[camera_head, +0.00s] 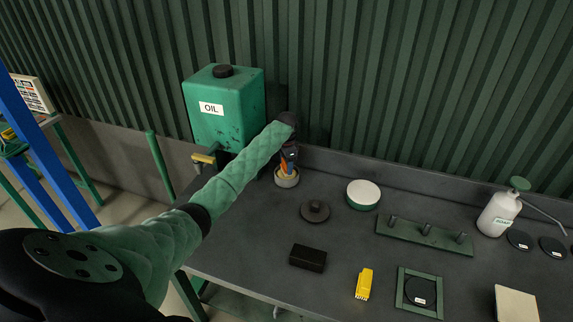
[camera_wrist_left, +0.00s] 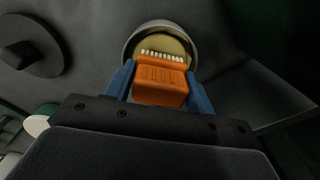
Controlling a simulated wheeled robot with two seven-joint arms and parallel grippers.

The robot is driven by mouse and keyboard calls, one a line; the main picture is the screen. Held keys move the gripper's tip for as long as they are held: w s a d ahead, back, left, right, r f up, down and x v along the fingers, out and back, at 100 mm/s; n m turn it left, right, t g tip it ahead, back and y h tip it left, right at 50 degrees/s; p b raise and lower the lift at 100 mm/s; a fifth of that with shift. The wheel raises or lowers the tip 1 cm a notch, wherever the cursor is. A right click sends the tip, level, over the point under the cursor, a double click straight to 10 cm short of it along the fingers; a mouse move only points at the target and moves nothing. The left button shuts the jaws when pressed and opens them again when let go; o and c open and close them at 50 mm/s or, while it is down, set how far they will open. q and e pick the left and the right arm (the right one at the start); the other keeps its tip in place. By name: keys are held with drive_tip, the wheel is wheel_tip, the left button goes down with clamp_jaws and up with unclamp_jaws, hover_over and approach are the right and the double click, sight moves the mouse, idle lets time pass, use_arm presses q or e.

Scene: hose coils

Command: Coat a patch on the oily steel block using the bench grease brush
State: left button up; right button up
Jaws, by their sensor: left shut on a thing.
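My left gripper (camera_head: 289,155) is shut on the orange grease brush (camera_wrist_left: 160,84), its blue fingers on either side of the handle. In the left wrist view the brush's pale bristles point at a round metal pot (camera_wrist_left: 134,38) with yellowish grease inside. In the head view the pot (camera_head: 286,178) stands near the bench's back left, right under the gripper. I cannot tell whether the bristles touch the grease. A dark block (camera_head: 308,258), apparently the oily steel block, lies near the bench's front. My right gripper is not in view.
A dark knobbed lid (camera_head: 315,211) and a white-topped tin (camera_head: 363,195) lie right of the pot. A pegged rack (camera_head: 424,235), a yellow item (camera_head: 364,283), a green frame (camera_head: 420,291) and a spray bottle (camera_head: 498,214) stand farther right. A green oil tank (camera_head: 226,108) stands behind my arm.

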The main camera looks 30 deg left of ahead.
use_arm(q)
drive_tip(key=shift+f, duration=0.35)
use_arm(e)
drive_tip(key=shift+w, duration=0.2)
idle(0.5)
use_arm(q)
drive_tip(key=shift+p, duration=0.3)
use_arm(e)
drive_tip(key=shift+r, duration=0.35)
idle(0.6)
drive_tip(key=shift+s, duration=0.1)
